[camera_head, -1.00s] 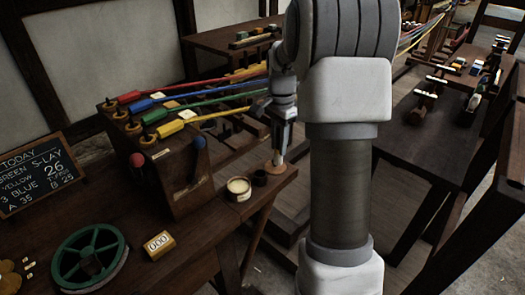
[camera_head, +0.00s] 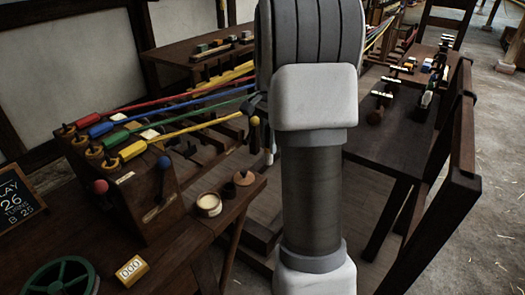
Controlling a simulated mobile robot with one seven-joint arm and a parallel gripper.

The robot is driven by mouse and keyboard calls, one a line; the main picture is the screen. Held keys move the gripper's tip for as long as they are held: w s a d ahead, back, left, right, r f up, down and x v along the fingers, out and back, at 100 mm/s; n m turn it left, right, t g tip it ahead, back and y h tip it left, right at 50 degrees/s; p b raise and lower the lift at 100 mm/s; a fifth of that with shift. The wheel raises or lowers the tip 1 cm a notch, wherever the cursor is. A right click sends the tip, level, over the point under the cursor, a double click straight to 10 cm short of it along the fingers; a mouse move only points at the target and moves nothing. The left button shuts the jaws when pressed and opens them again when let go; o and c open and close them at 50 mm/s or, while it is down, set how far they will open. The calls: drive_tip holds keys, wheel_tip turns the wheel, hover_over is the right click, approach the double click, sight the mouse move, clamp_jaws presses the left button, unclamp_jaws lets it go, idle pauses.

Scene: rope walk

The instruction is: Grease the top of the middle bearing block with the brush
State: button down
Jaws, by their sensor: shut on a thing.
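My gripper (camera_head: 266,140) shows only in part at the left edge of my own arm, which hides much of it. It is shut on a slim thing that I take for the brush (camera_head: 268,157); its pale lower end points down. It hangs above and right of the bench corner, apart from the bench. An open tin of cream-coloured grease (camera_head: 209,204) stands near that corner. I cannot tell which of the wooden pieces is the middle bearing block; it may be hidden behind my arm.
A cranking machine (camera_head: 150,195) with coloured strands stands on the near bench. A dark table (camera_head: 390,140) with small stands is at right. Open floor (camera_head: 490,200) lies beyond it.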

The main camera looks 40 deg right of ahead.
drive_tip(key=w+a+f+t+y+p, duration=0.15)
drive_tip(key=a+t+p, duration=0.35)
drive_tip(key=a, duration=1.2)
drive_tip(key=shift+g, duration=0.6)
wheel_tip(320, 180, down, 6)
drive_tip(key=b, duration=0.3)
drive_tip(key=shift+a+r+b, duration=0.1)
drive_tip(key=shift+b, duration=0.25)
drive_tip(key=shift+f+b, duration=0.45)
drive_tip(key=shift+f, duration=0.1)
idle(0.8)
wheel_tip(320, 180, up, 7)
drive_tip(key=p, duration=0.6)
drive_tip(key=shift+s, duration=0.1)
idle(0.7)
